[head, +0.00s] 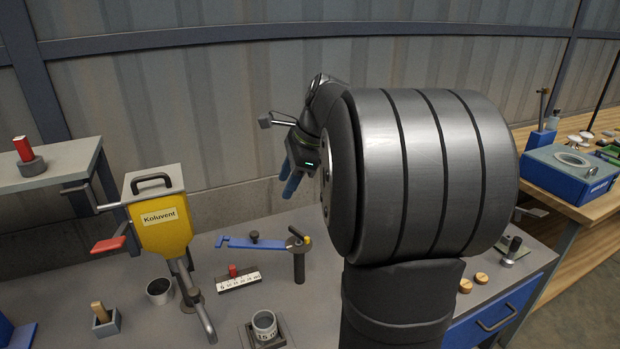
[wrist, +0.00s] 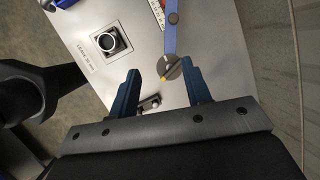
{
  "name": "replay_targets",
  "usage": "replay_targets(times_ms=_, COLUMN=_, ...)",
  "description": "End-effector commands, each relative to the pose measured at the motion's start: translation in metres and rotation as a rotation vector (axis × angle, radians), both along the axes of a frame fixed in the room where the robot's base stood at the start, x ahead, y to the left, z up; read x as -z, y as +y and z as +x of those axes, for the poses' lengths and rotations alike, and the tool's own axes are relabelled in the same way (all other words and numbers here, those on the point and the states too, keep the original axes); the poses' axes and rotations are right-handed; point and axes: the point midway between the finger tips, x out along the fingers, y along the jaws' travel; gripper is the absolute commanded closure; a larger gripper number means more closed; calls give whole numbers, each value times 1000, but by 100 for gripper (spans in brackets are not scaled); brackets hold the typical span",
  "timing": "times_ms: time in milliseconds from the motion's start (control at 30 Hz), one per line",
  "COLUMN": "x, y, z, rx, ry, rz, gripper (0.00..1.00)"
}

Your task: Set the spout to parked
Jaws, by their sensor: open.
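A blue swing arm (head: 255,243) lies level on a dark post (head: 299,262) with a yellow-marked pivot at the top; it carries a dark knob. A yellow hopper (head: 165,222) labelled Koluvent has a grey pipe (head: 202,312) below it. No label shows which part is the spout. My gripper (head: 287,188) is open and empty, above and behind the post in the head view. In the wrist view, the pivot end of the blue arm (wrist: 170,38) shows between the fingertips of my gripper (wrist: 159,72), apparently below them. My upper arm hides part of the bench in the head view.
A square-framed cup (head: 264,324) stands at the front; it also shows in the wrist view (wrist: 109,41). A scale block with a red piece (head: 237,281), a dark cup (head: 160,291) and wooden discs (head: 480,278) sit on the bench. A blue box (head: 570,180) is at right.

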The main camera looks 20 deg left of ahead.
Motion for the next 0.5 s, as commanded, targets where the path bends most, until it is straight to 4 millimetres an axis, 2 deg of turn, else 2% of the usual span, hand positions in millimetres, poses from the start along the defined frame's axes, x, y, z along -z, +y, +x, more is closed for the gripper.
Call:
replay_targets(times_ms=33, x=-1, y=-9, z=4, rx=21, ry=-15, rz=2, gripper=56)
replay_targets(times_ms=200, x=-1, y=-31, z=14, rx=69, ry=-49, rz=6, gripper=56)
replay_targets(times_ms=500, x=0, y=-44, z=20, rx=97, ry=-73, rz=7, gripper=56)
